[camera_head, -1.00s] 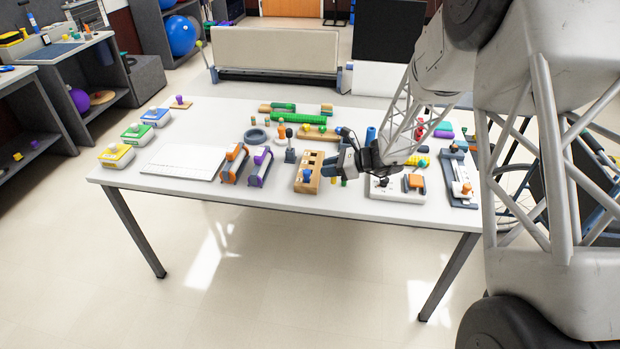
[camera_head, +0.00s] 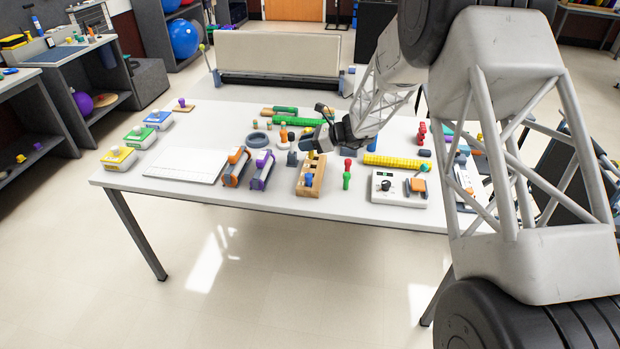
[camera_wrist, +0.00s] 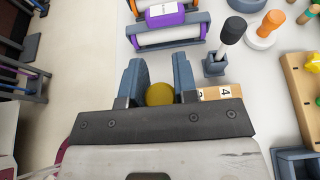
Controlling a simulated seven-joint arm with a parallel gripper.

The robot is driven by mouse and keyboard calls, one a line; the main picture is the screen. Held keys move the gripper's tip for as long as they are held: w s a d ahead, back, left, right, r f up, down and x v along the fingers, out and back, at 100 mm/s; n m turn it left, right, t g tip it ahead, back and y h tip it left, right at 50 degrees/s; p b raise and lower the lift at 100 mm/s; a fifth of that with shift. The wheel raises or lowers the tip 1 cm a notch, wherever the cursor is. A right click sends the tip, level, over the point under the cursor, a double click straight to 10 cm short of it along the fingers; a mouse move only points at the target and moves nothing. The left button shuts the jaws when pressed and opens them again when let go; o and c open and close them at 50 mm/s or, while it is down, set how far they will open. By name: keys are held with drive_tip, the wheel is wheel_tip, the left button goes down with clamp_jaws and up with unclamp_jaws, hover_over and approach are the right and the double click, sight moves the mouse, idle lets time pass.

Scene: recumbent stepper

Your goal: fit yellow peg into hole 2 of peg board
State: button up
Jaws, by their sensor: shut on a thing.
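The wooden peg board (camera_head: 318,186) lies on the white table, left of my arm in the head view. A blue peg (camera_head: 309,180) stands in its near part. My gripper (camera_head: 311,147) is over the far end of the board and is shut on the yellow peg (camera_head: 312,155). In the wrist view the round yellow peg (camera_wrist: 160,94) sits between the two fingers of my gripper (camera_wrist: 158,82). The board (camera_wrist: 221,93) shows there only as a strip with number labels, one reading 4. The gripper hides most of it, and I cannot tell whether the peg touches a hole.
A red peg (camera_head: 347,164) and a green peg (camera_head: 346,181) stand just right of the board. Orange and purple rollers (camera_head: 261,170) stand to its left. A dark-knobbed post (camera_head: 292,157) is close to the gripper. A yellow cylinder (camera_head: 397,161) lies farther right.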

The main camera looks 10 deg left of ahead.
drive_tip(key=shift+f, duration=3.05)
drive_tip(key=shift+f, duration=1.9)
drive_tip(key=shift+f, duration=0.15)
drive_tip(key=o, duration=0.6)
drive_tip(key=shift+r, duration=0.2)
drive_tip(key=v, duration=1.2)
